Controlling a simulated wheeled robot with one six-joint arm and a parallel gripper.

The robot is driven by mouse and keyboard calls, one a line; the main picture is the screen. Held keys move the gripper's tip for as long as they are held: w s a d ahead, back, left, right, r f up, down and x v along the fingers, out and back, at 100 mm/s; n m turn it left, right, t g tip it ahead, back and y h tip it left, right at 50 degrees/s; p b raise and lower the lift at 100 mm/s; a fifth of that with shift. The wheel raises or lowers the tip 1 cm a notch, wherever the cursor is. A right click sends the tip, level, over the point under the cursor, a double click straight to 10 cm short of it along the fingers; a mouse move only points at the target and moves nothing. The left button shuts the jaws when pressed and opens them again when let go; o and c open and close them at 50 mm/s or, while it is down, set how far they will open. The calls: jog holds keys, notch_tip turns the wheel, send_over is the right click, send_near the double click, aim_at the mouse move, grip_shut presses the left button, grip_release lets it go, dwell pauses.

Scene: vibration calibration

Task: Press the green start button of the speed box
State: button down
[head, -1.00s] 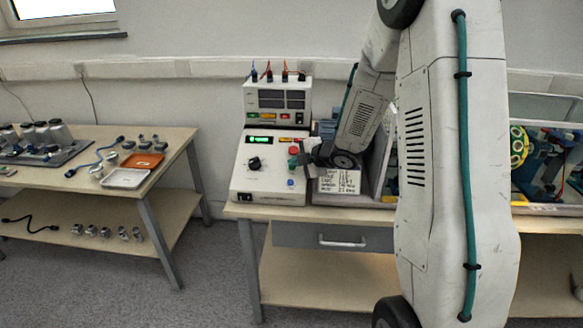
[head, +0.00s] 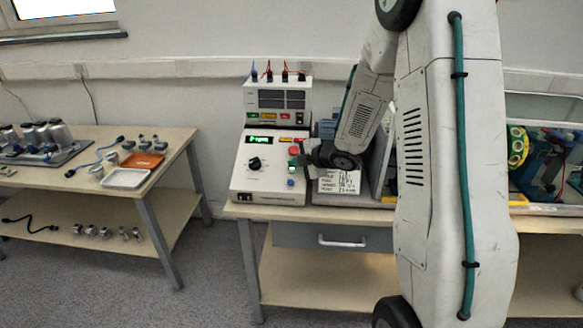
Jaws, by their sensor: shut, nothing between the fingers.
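The speed box (head: 268,183) is a white box with a sloped front on the middle table. Its small display (head: 262,141) is lit with green characters. A black knob (head: 254,164) sits below the display. A red button (head: 294,150) and a blue button (head: 291,183) are on its right side.
A white instrument (head: 278,97) with cables on top stands behind the box. A white label card (head: 339,183) is just right of it, below my gripper. A machine with a yellow ring (head: 518,147) is at the right. The left table holds orange (head: 143,160) and white (head: 126,178) trays.

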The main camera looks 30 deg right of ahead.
jog(key=shift+s+a+r, duration=0.2)
jog(key=shift+s+r, duration=0.05)
jog(key=shift+r, duration=0.4)
jog(key=r, duration=0.1)
jog(key=s+r, duration=0.1)
jog(key=r, duration=0.1)
jog(key=a+r, duration=0.1)
jog(key=shift+s+a+r, duration=0.1)
jog(key=shift+s+r, duration=0.15)
jog(key=shift+s, duration=0.15)
dwell(0.6)
